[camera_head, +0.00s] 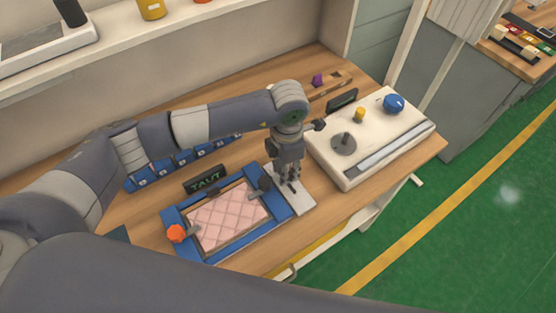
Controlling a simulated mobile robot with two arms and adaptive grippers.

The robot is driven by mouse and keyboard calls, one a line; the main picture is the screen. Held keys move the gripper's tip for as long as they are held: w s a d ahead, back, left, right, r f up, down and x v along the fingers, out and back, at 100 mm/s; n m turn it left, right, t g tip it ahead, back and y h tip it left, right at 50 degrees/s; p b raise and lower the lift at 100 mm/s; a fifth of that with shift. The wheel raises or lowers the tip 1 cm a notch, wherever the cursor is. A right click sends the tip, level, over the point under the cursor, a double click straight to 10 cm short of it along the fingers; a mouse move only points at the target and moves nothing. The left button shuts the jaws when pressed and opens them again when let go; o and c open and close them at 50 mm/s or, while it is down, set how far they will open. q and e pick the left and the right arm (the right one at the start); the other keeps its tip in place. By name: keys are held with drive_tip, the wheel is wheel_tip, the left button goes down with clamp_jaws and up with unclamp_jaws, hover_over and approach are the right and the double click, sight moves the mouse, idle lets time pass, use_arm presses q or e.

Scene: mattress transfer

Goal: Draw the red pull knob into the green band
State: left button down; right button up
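An orange-red knob (176,233) sits at the near left corner of a blue frame (170,216) that holds a pink quilted mattress piece (228,215). I cannot tell whether it is the pull knob. A dark knob (265,184) is at the frame's far right corner. My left gripper (286,178) points down over a pale plate (301,203) at the frame's right side. Its fingers are small and dark, and I cannot tell whether they hold anything. No green band can be made out; part of the plate is hidden by the gripper. My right gripper is out of view.
A small sign reading "TAUT" (205,180) stands behind the frame. A row of blue bins (165,166) is behind my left arm. A white control box (382,139) with a blue knob (393,103) stands to the right. Bare wooden table (335,200) shows between box and plate.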

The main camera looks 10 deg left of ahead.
use_arm(q)
drive_tip(key=shift+s+d, duration=0.2)
drive_tip(key=c, duration=1.3)
unclamp_jaws()
wheel_tip(320, 180, up, 12)
